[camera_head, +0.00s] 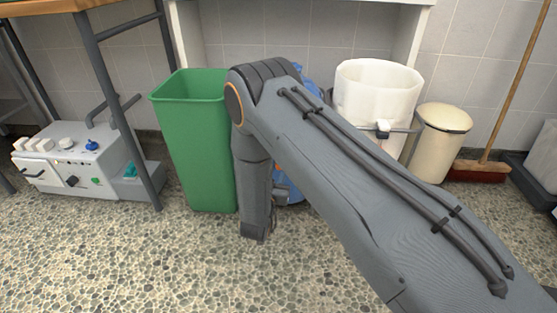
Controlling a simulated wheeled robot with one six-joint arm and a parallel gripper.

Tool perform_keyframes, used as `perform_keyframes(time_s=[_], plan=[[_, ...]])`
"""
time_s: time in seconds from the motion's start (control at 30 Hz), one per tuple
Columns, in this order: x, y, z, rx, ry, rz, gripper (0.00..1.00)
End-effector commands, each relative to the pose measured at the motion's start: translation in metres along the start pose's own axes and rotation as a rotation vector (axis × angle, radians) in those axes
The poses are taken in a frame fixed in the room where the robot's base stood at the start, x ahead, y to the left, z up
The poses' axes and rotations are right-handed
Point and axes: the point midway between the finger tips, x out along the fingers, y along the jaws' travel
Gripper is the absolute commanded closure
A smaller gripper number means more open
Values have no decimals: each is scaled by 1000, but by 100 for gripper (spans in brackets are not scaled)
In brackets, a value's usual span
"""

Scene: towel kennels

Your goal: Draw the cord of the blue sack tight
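The blue sack (311,74) stands behind my arm, between the green bin and the white sack. Only a strip of its top and a lower patch beside my forearm show; its cord and mouth are hidden. My arm reaches in from the lower right, bends at the elbow and hangs down in front of the sack. A small dark part of my gripper (278,198) shows at the lower end of the forearm, close to the blue patch. Its fingers cannot be made out, nor whether they touch anything.
A green bin (190,150) stands close left of my forearm. A white sack (372,90) with a white toggle (383,127) and a cream bin (440,145) stand right. A broom (490,160) leans farther right. A white machine (75,160) sits left. The front floor (150,265) is clear.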

Motion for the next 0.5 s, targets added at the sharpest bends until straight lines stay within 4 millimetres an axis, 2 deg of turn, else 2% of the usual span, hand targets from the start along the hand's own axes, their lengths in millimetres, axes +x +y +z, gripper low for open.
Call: perform_keyframes(time_s=[0.07,0.33,0.37,0.47,0.5], plan=[[0,0,6,0,-2,0,100],[-1,0,8,-1,-7,-1,100],[-1,0,8,-1,-8,-2,74],[-1,0,8,-1,-7,-1,57],[-1,0,7,-1,-6,-1,57]])
